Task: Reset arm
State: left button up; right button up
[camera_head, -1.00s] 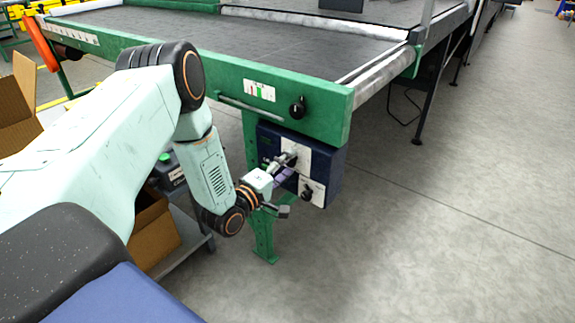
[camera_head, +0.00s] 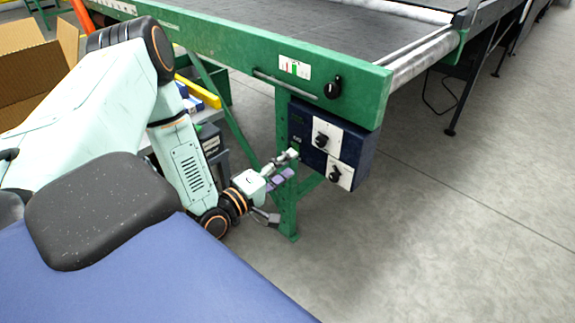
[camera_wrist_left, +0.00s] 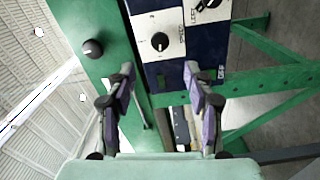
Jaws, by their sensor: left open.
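My left gripper (camera_head: 284,186) is open and empty, just left of the dark blue control box (camera_head: 361,165) on the green machine frame. In the left wrist view its two purple-padded fingers (camera_wrist_left: 160,80) stand apart with nothing between them. The control box (camera_wrist_left: 216,48) lies beyond the fingertips there. Two black knobs on white plates, an upper one (camera_head: 321,140) and a lower one (camera_head: 335,176), are on the box face, clear of the gripper. My right gripper is not in view.
A green rail with another black knob (camera_head: 333,88) runs above the box, beside the dark conveyor belt (camera_head: 300,28). A green leg (camera_head: 285,215) stands close behind the gripper. An open cardboard box (camera_head: 30,75) is at left. The grey floor (camera_head: 460,230) at right is clear.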

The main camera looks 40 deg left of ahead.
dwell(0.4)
pick_arm(q)
jog(key=s+d+f+m+g+p, duration=0.2)
jog(key=s+d+f+m+g, duration=0.55)
jog(key=s+f+g, duration=0.35)
jog(key=s+d+r+m+g+p, duration=0.1)
jog(key=s+d+m+g+p, duration=0.1)
jog(key=s, duration=0.6)
jog(key=s+d+r+m+g+y+p, duration=0.1)
jog(key=s+d+m+g+p, duration=0.2)
jog(key=s, duration=0.6)
jog(key=shift+s+d+m+g+y+p, duration=0.3)
jog(key=shift+d+m+g, duration=0.45)
jog(key=shift+m+g, duration=0.35)
jog(key=shift+w, duration=0.1)
